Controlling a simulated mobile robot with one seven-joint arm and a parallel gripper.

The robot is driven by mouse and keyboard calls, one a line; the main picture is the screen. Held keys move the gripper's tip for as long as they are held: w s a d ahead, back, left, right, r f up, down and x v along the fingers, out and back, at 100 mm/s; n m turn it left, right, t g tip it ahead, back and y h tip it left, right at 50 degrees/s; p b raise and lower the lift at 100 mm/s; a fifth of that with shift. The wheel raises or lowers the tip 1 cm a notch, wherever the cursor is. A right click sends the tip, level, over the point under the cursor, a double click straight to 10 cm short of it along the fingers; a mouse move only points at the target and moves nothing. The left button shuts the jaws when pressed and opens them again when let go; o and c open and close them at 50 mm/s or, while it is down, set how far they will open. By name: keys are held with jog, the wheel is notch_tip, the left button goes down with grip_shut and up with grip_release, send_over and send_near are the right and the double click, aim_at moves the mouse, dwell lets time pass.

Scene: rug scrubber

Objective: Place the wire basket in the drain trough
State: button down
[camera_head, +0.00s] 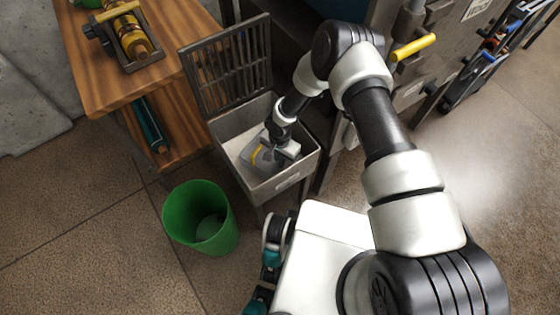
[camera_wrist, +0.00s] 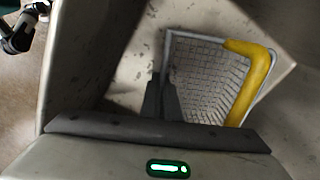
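The wire basket (camera_head: 262,158) is grey mesh with a yellow handle. In the head view it sits low inside the drain trough (camera_head: 296,180), a pale metal box, partly hidden by my wrist. In the wrist view the basket (camera_wrist: 205,75) shows its mesh and the yellow handle along its right side. My gripper (camera_wrist: 163,80) has its two dark fingers close together at the basket's left rim, with the rim between them. In the head view my gripper (camera_head: 270,150) is inside the trough. Whether the basket touches the trough floor cannot be told.
A dark grille (camera_head: 228,68) stands upright at the trough's back. A wooden bench (camera_head: 95,65) stands to the left. A green bucket (camera_head: 200,217) stands on the floor in front. A metal machine with a yellow handle (camera_head: 413,47) is behind my arm.

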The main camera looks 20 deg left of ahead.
jog(key=shift+f, duration=0.2)
jog(key=c, duration=2)
grip_release()
notch_tip(320, 180, up, 12)
jog(key=shift+r+p, duration=0.2)
jog(key=shift+p, duration=1)
